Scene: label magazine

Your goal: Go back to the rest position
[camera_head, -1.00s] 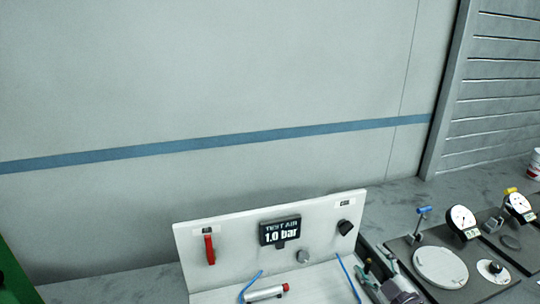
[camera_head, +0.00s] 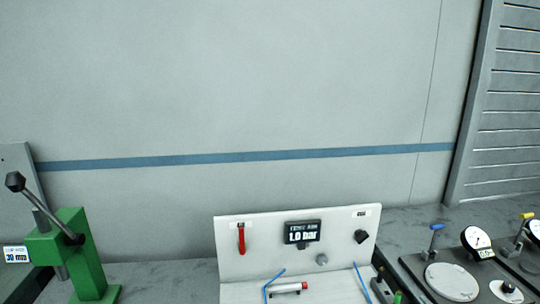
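Neither of my grippers shows in the head view. The view holds a white test panel (camera_head: 270,250) with a dark display (camera_head: 303,232) reading 1.0 bar. A red lever (camera_head: 241,238) hangs on the panel's left and a black knob (camera_head: 361,237) sits on its right.
A green lever press (camera_head: 85,255) stands at the left beside a small display (camera_head: 16,254). At the right are dial gauges (camera_head: 477,238) and a round white plate (camera_head: 452,282) on dark bases. A grey wall with a blue stripe (camera_head: 250,156) stands behind.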

